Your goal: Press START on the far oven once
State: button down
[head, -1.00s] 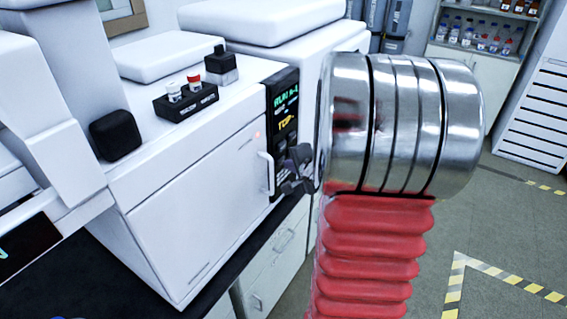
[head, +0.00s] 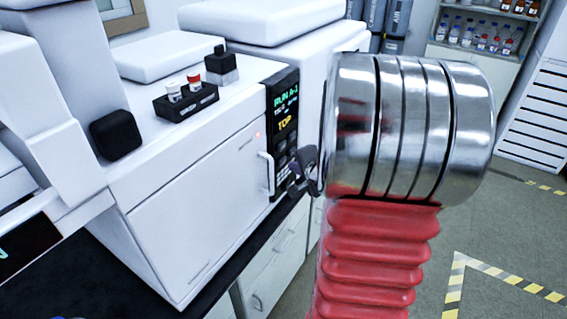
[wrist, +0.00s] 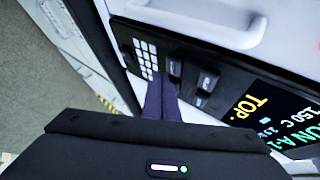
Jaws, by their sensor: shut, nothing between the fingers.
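The white oven (head: 195,205) stands on a dark bench, its door shut, with a small red light on the front. Its dark control panel (head: 281,110) shows lit green text reading RUN A-1 and yellow text TOP. My gripper (head: 295,186) is shut and empty beside the panel's lower part, partly hidden by my arm. In the wrist view, the panel (wrist: 228,95) appears upside down, with a keypad (wrist: 145,58) and several dark buttons (wrist: 206,82). My shut fingers (wrist: 161,82) point between keypad and buttons; I cannot tell if they touch. No START label is readable.
The oven's door handle (head: 266,173) stands out just left of the panel. A black vial rack (head: 187,103) and a black-capped bottle (head: 221,68) sit on top. Another white unit (head: 300,55) is behind. Floor is open at the right.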

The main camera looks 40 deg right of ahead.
jog(key=s, duration=0.2)
jog(key=s+d, duration=0.1)
jog(key=s, duration=0.1)
jog(key=shift+s+d, duration=0.2)
jog(key=shift+s, duration=0.2)
dwell(0.4)
dwell(0.8)
jog(key=s+d+f+n+g+h, duration=0.3)
jog(key=s+d+f+n+g, duration=0.15)
jog(key=s, duration=0.25)
jog(key=s+a+r+n+g, duration=0.3)
jog(key=s, duration=0.1)
jog(key=a+r+n+y, duration=0.2)
jog(key=a+r+n, duration=0.2)
jog(key=a, duration=0.8)
jog(key=a+r+n+t+y, duration=0.1)
jog(key=a+r+n, duration=0.3)
jog(key=a, duration=0.9)
jog(key=a+r+n+t+y, duration=0.1)
jog(key=a+r+n+y, duration=0.2)
jog(key=a, duration=1)
jog(key=shift+s+r+n+y, duration=0.3)
jog(key=shift+r+n, duration=0.15)
jog(key=shift+n, duration=0.4)
